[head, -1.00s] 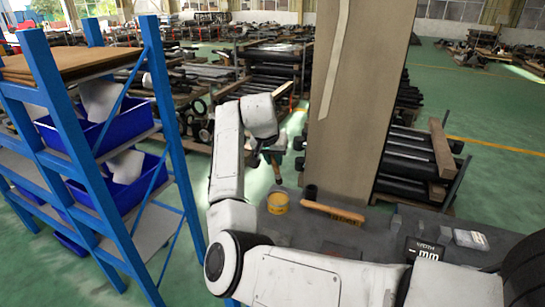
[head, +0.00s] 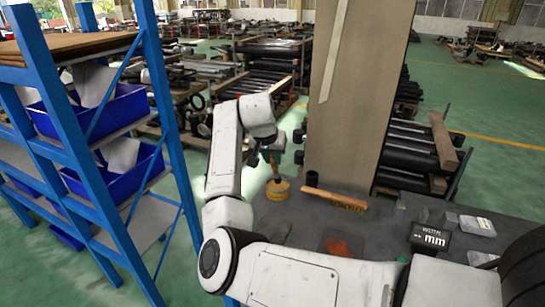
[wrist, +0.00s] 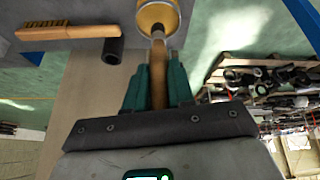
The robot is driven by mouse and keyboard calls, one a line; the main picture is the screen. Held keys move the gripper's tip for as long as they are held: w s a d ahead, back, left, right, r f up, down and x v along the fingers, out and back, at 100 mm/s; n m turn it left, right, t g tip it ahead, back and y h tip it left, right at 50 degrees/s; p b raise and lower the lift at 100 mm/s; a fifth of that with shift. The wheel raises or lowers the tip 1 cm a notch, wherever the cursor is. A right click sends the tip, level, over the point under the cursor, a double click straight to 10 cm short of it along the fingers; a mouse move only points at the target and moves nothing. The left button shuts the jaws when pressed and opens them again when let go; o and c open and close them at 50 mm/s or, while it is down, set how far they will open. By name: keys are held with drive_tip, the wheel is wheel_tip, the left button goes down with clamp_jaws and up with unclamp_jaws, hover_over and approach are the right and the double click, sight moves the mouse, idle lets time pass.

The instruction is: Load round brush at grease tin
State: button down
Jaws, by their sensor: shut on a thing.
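My gripper (wrist: 158,84) is shut on the wooden handle of the round brush (wrist: 158,63), between its green fingers. In the head view the brush (head: 274,167) points down, slightly tilted, to the yellow grease tin (head: 277,191) on the grey bench top. In the wrist view the brush's far end is at the mouth of the tin (wrist: 148,14). The bristles are hard to make out, and I cannot tell how deep they reach or whether they touch grease.
A dark upright cylinder (head: 311,178) and a wooden-handled brush (head: 336,199) lie close right of the tin. An orange-red patch (head: 340,246) and a black block marked "mm" (head: 430,238) are nearer on the bench top. A wide brown column (head: 345,110) stands behind; a blue shelf (head: 70,120) stands left.

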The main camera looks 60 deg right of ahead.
drive_tip(key=shift+f, duration=0.6)
idle(1.3)
drive_tip(key=shift+r, duration=0.1)
wheel_tip(320, 180, up, 7)
drive_tip(key=p, duration=0.6)
idle(1.0)
